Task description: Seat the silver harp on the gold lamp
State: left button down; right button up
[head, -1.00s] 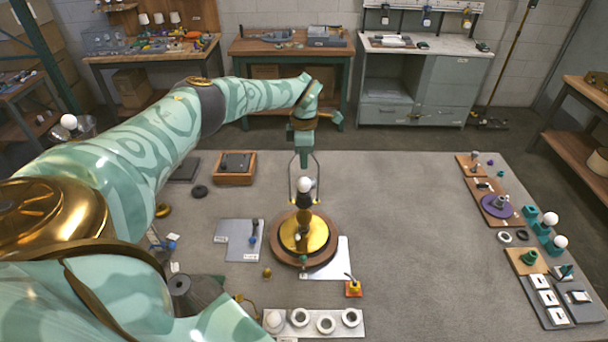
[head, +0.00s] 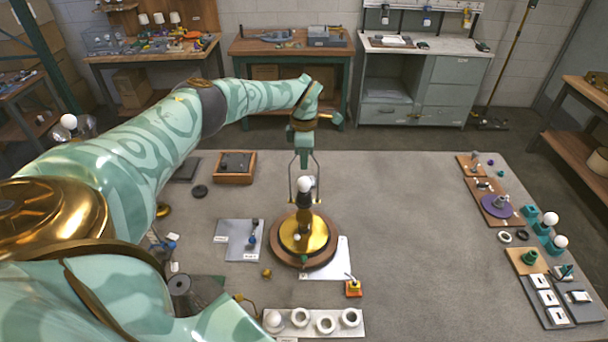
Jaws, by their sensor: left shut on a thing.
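The gold lamp (head: 318,237) stands upright on a round wooden foot in the middle of the table. Its dark stem (head: 304,222) carries a white bulb (head: 304,184). The silver harp (head: 318,180) is a thin wire loop, upright, with one leg on each side of the bulb. My left gripper (head: 304,161) is above the bulb, shut on the top of the harp. The harp's lower ends are near the dark socket below the bulb; I cannot tell whether they touch it. My right gripper is not in view.
A white strip with several rings (head: 326,324) lies at the front. A wooden tray (head: 234,178) stands behind left. The table between the lamp and the right-hand parts is clear.

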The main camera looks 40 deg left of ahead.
pick_arm(q)
jog(key=c, duration=1.2)
grip_release()
jog(key=shift+c, duration=0.2)
notch_tip(320, 180, up, 16)
jog(key=b, duration=0.1)
jog(key=shift+r, duration=0.1)
